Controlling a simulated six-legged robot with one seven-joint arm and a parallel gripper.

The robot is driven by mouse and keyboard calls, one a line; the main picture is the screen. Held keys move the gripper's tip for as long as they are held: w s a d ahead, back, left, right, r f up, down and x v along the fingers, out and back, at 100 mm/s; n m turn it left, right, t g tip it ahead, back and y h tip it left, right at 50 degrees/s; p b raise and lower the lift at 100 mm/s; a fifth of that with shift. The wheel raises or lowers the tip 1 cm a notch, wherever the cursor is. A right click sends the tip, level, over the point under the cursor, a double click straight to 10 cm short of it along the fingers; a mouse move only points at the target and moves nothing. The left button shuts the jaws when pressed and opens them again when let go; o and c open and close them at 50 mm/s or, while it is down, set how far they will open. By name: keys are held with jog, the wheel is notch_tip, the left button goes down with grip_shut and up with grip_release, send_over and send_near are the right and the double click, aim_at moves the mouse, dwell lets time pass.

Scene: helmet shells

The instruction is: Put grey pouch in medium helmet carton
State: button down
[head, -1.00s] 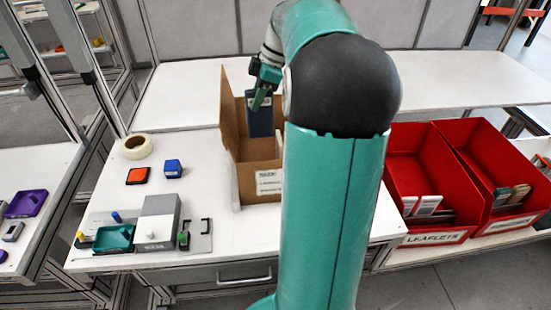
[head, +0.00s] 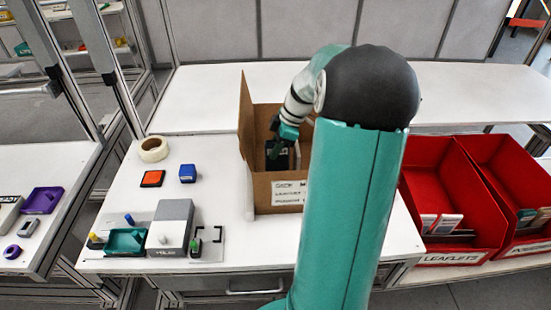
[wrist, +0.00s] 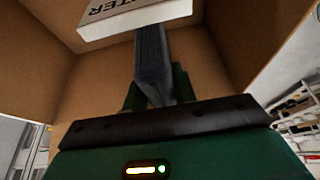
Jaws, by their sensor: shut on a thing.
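My gripper (head: 286,133) points down into the open cardboard carton (head: 287,201) and is shut on the dark grey pouch (head: 279,160). In the head view the pouch is inside the carton's opening, below my fingers, and its lower part is hidden by the front wall. The carton has a printed white label on its front and a flap raised on the left. In the wrist view my gripper (wrist: 156,92) pinches the upright, ribbed grey pouch (wrist: 151,62), with brown carton walls (wrist: 95,90) around it. A white block with black letters (wrist: 135,14) shows beyond the pouch.
A tape roll (head: 153,149), an orange-topped pad (head: 152,178), a blue block (head: 187,173) and a grey-white device (head: 172,228) stand left of the carton. Red leaflet bins (head: 440,258) are at right. The back table (head: 210,95) is clear. My arm hides the carton's right side.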

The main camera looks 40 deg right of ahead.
jog(key=shift+f, duration=2.45)
jog(key=shift+f, duration=0.15)
jog(key=c, duration=1.1)
grip_release()
jog(key=v, duration=1.2)
jog(key=shift+w, duration=0.1)
jog(key=shift+a, duration=0.1)
